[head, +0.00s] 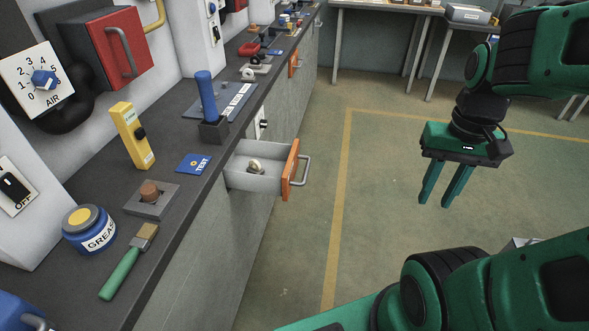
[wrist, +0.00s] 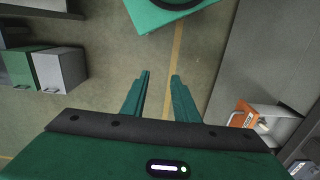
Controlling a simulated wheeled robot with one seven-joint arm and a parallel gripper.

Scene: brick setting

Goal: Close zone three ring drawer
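The drawer (head: 262,168) is pulled out from the bench front in the head view.
The bench top (head: 95,190) carries a grease tub (head: 90,230), a brush (head: 130,262), a yellow device (head: 132,135) and a blue-handled tool (head: 206,97). Another orange drawer front (head: 294,62) is farther along. The floor (head: 370,190) between drawer and gripper is clear.

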